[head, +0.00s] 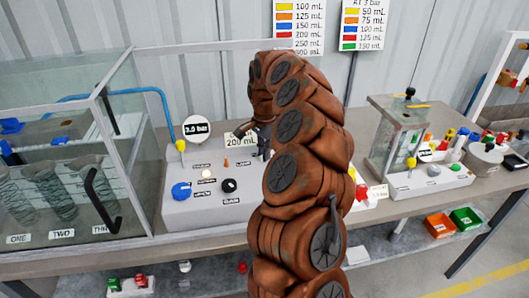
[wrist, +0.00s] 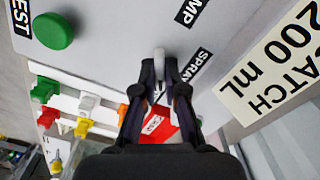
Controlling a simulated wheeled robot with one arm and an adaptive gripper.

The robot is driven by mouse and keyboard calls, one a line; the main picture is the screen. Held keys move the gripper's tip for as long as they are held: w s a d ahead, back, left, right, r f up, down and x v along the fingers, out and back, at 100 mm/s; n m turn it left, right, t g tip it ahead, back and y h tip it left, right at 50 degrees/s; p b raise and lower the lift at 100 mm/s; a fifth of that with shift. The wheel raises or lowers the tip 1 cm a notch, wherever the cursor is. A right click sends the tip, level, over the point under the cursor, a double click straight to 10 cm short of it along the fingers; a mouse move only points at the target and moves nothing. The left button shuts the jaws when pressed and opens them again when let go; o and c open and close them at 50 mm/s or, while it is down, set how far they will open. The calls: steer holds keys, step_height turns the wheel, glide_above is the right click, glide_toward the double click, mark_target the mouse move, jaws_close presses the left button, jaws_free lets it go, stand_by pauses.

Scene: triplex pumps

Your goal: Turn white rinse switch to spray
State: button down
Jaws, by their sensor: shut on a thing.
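The white rinse switch (wrist: 159,58) shows in the wrist view as a pale lever between my fingertips. My gripper (wrist: 159,72) is shut on it. Which label the lever points to I cannot tell. In the head view my gripper (head: 263,140) is at the right part of the pale control box (head: 190,212), and my brown arm hides the switch and much of the box.
The box also carries a blue knob (head: 181,191), a black knob (head: 229,186) and an orange switch (head: 226,163). A BATCH 200 mL sign (wrist: 275,65) stands close right of the fingers. A green button (wrist: 53,31) is at upper left. A glass tank (head: 70,170) stands left.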

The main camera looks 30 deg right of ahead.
steer(key=shift+f+n+b, duration=0.1)
steer(key=shift+n+b, duration=0.7)
steer(key=shift+f+n+b, duration=0.1)
steer(key=shift+n+b, duration=0.7)
steer(key=shift+n, duration=0.4)
steer(key=n+b, duration=0.1)
steer(key=n, duration=0.2)
steer(key=shift+n, duration=0.3)
steer(key=shift+r+n+b, duration=0.2)
steer(key=shift+n+b, duration=0.2)
steer(key=shift+n, duration=1.8)
steer(key=c, duration=1.2)
jaws_free()
steer(key=shift+c, duration=0.2)
